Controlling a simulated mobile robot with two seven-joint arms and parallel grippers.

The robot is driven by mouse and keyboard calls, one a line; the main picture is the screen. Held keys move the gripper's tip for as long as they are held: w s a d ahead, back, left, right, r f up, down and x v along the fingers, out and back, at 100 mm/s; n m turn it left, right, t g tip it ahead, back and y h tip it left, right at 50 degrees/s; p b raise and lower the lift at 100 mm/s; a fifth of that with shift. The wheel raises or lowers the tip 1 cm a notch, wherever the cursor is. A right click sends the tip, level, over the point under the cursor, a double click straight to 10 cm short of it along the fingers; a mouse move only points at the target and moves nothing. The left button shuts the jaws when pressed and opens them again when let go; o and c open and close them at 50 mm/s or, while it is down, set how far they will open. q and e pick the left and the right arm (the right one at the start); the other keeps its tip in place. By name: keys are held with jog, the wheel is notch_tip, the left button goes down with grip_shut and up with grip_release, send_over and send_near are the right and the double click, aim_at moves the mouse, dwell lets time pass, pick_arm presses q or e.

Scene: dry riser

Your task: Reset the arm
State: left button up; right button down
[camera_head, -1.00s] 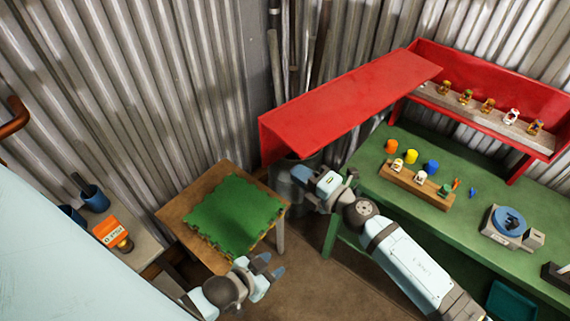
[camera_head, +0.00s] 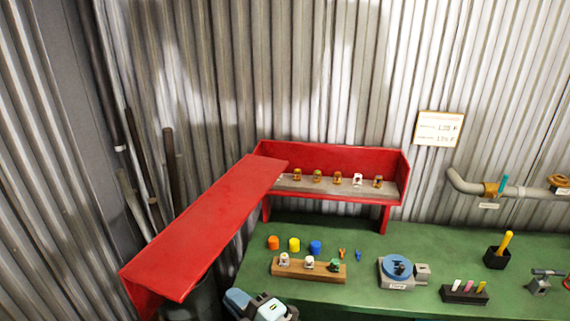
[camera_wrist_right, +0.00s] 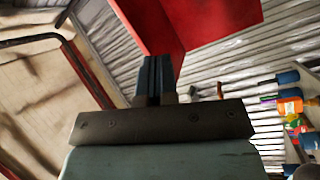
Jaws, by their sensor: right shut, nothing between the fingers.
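My right gripper (camera_head: 238,299) shows at the bottom edge of the head view, just in front of the green workbench's left end. In the right wrist view its two dark blue fingers (camera_wrist_right: 156,76) are pressed together with nothing between them. Most of my right arm is below the head view's edge. My left gripper is out of view.
A red slanted panel (camera_head: 205,235) stands close to my right gripper's left. The green bench (camera_head: 360,245) carries a wooden block (camera_head: 308,270) with small fittings, coloured caps and a blue round device (camera_head: 397,268). A red shelf (camera_head: 330,160) stands behind. Poles lean at the left wall.

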jog(key=s+d+f+m+h, duration=0.1)
jog(key=d+f+m+h, duration=0.2)
jog(key=d+m+h, duration=0.45)
jog(key=s+d+f+m+h, duration=0.2)
jog(key=d+m+h, duration=0.45)
jog(key=d, duration=0.65)
jog(key=s+d+f+m+g+h, duration=0.1)
jog(key=s+d+f+m+g, duration=0.25)
jog(key=s+d, duration=0.55)
jog(key=s+d+f+m+g, duration=0.2)
jog(key=s+d+m+g, duration=0.4)
jog(key=s, duration=0.5)
jog(key=w+a+f+n+t+y, duration=0.1)
jog(key=w+a+f+t, duration=0.1)
jog(key=f, duration=0.4)
jog(key=w+a+f+n+t+y+p, duration=0.1)
jog(key=w+a+f+n+t, duration=0.1)
jog(key=f+t, duration=0.4)
jog(key=shift+w+a+f+y, duration=0.15)
jog(key=shift+w+a+y, duration=0.25)
jog(key=shift+w+a, duration=0.65)
jog(key=shift+w+d+t, duration=0.2)
jog(key=shift+t, duration=0.05)
